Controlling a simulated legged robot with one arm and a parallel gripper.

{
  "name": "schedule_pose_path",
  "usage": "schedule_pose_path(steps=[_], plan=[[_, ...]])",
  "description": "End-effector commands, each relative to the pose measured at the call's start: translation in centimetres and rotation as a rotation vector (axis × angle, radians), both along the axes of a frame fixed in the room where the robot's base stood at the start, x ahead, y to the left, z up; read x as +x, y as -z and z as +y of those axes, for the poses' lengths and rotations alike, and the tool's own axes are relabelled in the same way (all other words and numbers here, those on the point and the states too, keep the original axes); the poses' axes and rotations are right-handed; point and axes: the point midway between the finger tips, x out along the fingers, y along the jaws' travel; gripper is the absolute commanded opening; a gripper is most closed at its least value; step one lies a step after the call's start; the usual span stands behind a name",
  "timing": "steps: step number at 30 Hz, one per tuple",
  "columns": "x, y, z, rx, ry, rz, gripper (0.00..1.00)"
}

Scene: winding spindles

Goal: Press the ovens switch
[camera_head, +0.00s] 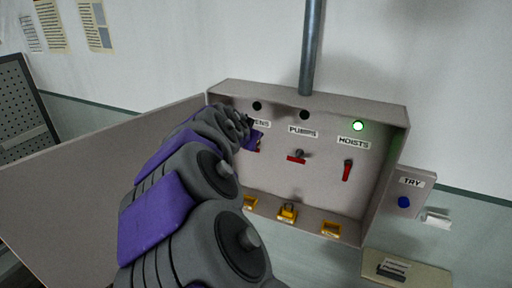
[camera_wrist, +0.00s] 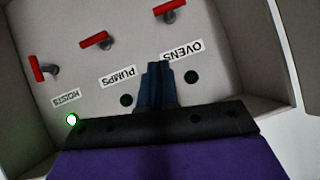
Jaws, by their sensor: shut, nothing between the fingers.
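The ovens switch (camera_wrist: 169,11) is a red lever on a grey pivot inside the open switch box. In the wrist view its bar lies at much the same slant as the pumps lever. In the head view my gripper (camera_head: 256,139) covers most of this switch and part of its label; only a bit of red shows. In the wrist view my gripper (camera_wrist: 157,68) is shut and empty, its fingertips by the OVENS label (camera_wrist: 183,51), apart from the lever in the picture. The lamp beside that label (camera_wrist: 192,77) is dark.
The pumps lever (camera_head: 297,159) lies sideways under a dark lamp. The hoists lever (camera_head: 347,170) hangs down under a lit green lamp (camera_head: 358,126). Yellow fittings (camera_head: 287,212) line the box's lower edge. A TRY box with a blue button (camera_head: 404,202) stands right. The box door (camera_head: 75,190) hangs open left.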

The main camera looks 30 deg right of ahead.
Motion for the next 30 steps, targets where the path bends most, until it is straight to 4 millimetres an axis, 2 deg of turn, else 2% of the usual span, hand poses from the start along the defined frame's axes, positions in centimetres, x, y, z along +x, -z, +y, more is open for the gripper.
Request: schedule_pose_path(steps=[7, 21, 27, 30], plan=[[1.1, 1.2, -1.4, 0.002, 0.003, 0.006, 0.0], [5.9, 5.4, -6.0, -0.001, 0.0, 0.003, 0.0], [6.6, 8.2, -6.0, -0.002, 0.0, 0.007, 0.0], [6.8, 8.9, -6.0, -0.001, 0.0, 0.005, 0.0]])
